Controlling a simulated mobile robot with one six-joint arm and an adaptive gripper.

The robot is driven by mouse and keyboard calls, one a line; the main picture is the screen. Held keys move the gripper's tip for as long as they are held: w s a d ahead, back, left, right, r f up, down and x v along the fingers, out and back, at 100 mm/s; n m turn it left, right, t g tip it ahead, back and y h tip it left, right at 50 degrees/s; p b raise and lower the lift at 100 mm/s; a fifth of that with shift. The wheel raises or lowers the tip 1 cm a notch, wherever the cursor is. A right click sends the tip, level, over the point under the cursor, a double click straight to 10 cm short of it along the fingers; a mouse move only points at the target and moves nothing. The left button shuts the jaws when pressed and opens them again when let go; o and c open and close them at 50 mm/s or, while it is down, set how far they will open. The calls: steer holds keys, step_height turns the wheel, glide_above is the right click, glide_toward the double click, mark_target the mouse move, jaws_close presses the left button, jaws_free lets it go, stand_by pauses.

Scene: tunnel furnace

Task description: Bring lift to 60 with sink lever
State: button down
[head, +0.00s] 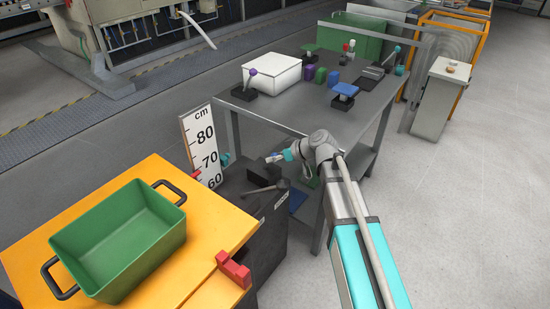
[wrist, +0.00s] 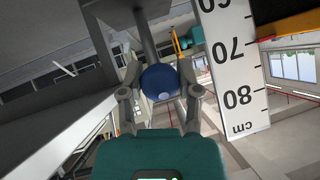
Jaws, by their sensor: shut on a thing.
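My gripper (wrist: 160,88) is shut on a blue ball knob (wrist: 158,82), which sits between its fingers in the wrist view. In the head view my gripper (head: 276,157) is above a dark lever box (head: 262,172) beside the lift; the knob is hard to make out there. The orange lift platform (head: 222,195) stands at the lower left. A white cm scale (head: 198,140) rises behind it, with 80, 70 and 60 showing; it is also upside down in the wrist view (wrist: 232,60). A small red piece (head: 196,174) shows by its lower marks; I cannot read its exact value.
A green crate (head: 120,240) with dark handles stands on the platform, near a red block (head: 234,269). A grey table (head: 330,115) behind my arm holds a white box (head: 272,74), coloured blocks and other levers. Open floor lies at right.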

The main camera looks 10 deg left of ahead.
steer(key=shift+s+d+f, duration=0.15)
steer(key=shift+d+f, duration=0.05)
steer(key=shift+d, duration=0.05)
stand_by(0.5)
steer(key=c, duration=0.7)
jaws_free()
steer(key=o, duration=0.4)
steer(key=shift+s+d+f, duration=0.15)
steer(key=shift+d, duration=0.25)
steer(key=s+d+f+m+g+h, duration=0.15)
steer(key=s+d+m+h, duration=0.3)
steer(key=d, duration=0.55)
steer(key=s+d+f+m+h, duration=0.3)
steer(key=s+d, duration=0.3)
steer(key=d, duration=0.3)
steer(key=s+d+f+m+g+h, duration=0.1)
steer(key=s+d+f+m+h, duration=0.3)
steer(key=d, duration=0.6)
step_height(320, 180, up, 31)
steer(key=s+p, duration=0.1)
steer(key=p, duration=2.9)
steer(key=shift+s+a+r+y, duration=0.15)
steer(key=shift+a+y, duration=0.1)
steer(key=shift+y, duration=0.1)
